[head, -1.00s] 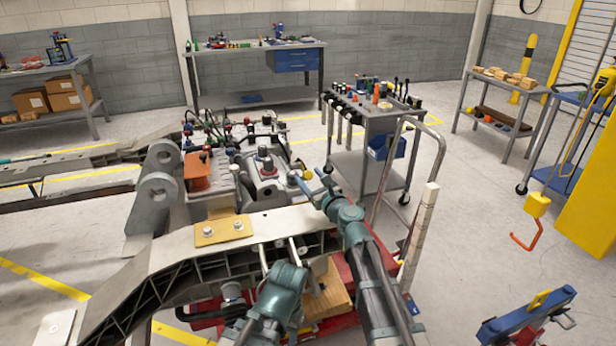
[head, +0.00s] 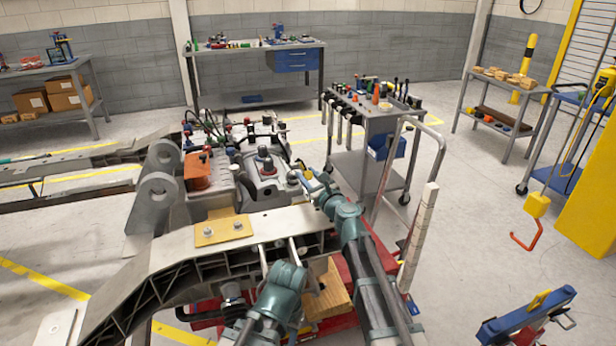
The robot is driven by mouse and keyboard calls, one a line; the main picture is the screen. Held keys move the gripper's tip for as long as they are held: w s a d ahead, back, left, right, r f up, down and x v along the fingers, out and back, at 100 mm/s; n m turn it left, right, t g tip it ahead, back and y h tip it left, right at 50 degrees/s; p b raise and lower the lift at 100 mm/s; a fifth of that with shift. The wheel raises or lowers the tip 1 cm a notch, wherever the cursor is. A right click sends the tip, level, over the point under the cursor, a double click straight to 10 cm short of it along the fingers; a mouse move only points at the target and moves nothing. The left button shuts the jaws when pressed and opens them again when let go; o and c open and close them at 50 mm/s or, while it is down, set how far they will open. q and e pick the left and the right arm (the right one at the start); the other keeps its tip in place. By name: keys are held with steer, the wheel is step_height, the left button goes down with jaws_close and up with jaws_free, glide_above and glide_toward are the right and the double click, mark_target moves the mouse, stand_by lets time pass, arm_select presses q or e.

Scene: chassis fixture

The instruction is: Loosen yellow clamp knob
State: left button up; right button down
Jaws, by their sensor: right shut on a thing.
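My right gripper (head: 308,181) reaches over the grey chassis beam (head: 285,220) to the right end of the metal assembly (head: 262,180). My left gripper (head: 278,252) is lower, at the near side of the beam. Its two fingers stand apart, with nothing seen between them.
A yellow plate with two bolts (head: 222,231) lies on the beam. An orange part (head: 197,171) and a grey bracket with round holes (head: 157,192) stand to the left. A tool cart (head: 372,120) stands behind. A wooden block (head: 328,292) is under the beam.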

steer(key=shift+n, duration=0.3)
